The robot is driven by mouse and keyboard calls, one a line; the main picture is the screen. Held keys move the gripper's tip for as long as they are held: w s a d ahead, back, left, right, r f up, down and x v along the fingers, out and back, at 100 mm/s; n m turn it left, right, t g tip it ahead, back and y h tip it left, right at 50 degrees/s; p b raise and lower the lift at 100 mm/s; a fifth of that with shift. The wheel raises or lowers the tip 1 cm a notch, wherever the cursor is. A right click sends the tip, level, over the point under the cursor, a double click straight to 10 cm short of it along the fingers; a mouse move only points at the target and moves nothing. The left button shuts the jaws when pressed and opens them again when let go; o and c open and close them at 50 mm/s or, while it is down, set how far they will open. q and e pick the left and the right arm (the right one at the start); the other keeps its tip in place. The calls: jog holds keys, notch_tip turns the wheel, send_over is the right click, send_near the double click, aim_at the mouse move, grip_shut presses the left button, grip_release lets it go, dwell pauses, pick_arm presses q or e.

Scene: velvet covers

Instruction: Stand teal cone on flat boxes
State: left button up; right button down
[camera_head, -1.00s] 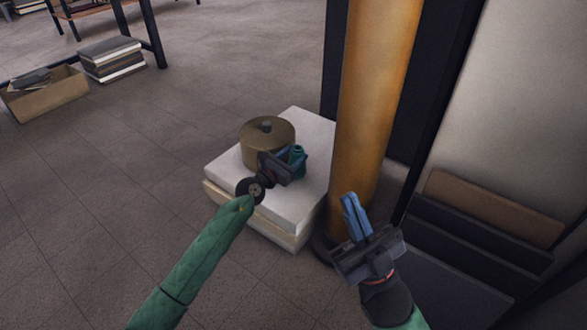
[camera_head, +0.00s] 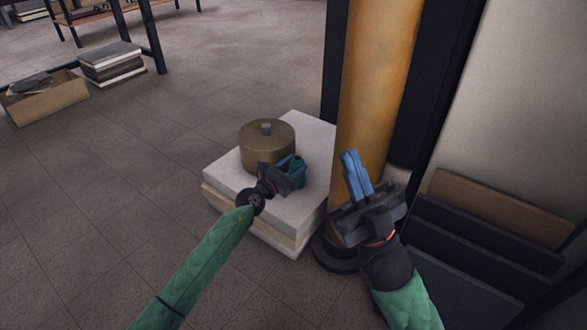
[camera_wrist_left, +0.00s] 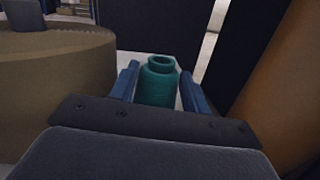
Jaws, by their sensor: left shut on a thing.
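The teal cone (camera_head: 297,166) is at the top of the stacked flat white boxes (camera_head: 310,140), right of a round brown drum. It also shows upright in the left wrist view (camera_wrist_left: 158,82), between the two blue fingers. My left gripper (camera_head: 292,172) is shut on the cone, low over the boxes' top. The cone's base is hidden by the gripper, so I cannot tell whether it touches the box. My right gripper (camera_head: 354,172) is in front of the orange column, away from the boxes. Its blue fingers look close together and nothing shows between them.
The brown drum (camera_head: 267,147) with a small knob stands on the boxes close to my left gripper. The orange column (camera_head: 376,90) rises just right of the boxes. Dark panels (camera_head: 485,235) lean at right. A cardboard box (camera_head: 45,98) lies far left; the floor between is clear.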

pick_arm(q)
jog(key=shift+f, duration=0.1)
jog(key=o, duration=1.1)
jog(key=shift+a, duration=0.1)
